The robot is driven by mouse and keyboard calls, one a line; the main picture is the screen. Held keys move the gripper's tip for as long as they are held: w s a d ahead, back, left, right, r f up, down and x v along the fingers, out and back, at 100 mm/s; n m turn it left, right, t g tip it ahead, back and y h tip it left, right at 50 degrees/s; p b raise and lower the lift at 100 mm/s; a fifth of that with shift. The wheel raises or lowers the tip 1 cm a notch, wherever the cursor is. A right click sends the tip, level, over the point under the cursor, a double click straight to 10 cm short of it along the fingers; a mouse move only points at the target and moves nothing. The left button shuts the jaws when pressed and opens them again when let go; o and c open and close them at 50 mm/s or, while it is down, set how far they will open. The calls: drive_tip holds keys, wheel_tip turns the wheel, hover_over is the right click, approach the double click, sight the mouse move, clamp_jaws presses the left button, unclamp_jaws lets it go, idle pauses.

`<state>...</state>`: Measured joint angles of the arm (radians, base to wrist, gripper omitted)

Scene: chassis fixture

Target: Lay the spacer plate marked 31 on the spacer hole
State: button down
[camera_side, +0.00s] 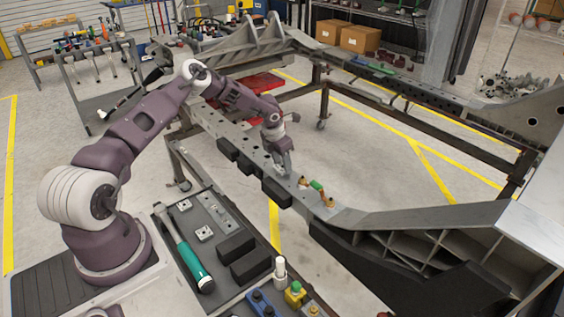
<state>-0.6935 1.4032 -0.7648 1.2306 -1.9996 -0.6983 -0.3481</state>
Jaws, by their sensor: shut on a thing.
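My gripper (283,168) is low over the top face of the grey chassis rail (245,144). It is shut on a small grey part, mostly hidden by the fingers; its shape and any number are too small to read. I cannot tell whether that part touches the rail. The spacer hole cannot be picked out; the rail near the gripper is partly covered by it. Two small light plates, one farther back (184,205) and one nearer (205,233), lie on the dark tray (188,222); their marks are unreadable.
Green and orange fittings (317,187) stand on the rail just right of my gripper. Black blocks (276,190) line the rail's near side. The tray holds a teal-handled tool (196,268), black blocks (236,246) and colored parts (295,291).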

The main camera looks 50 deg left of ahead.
drive_tip(key=shift+f, duration=0.1)
drive_tip(key=c, duration=0.7)
unclamp_jaws()
drive_tip(key=shift+o, duration=0.2)
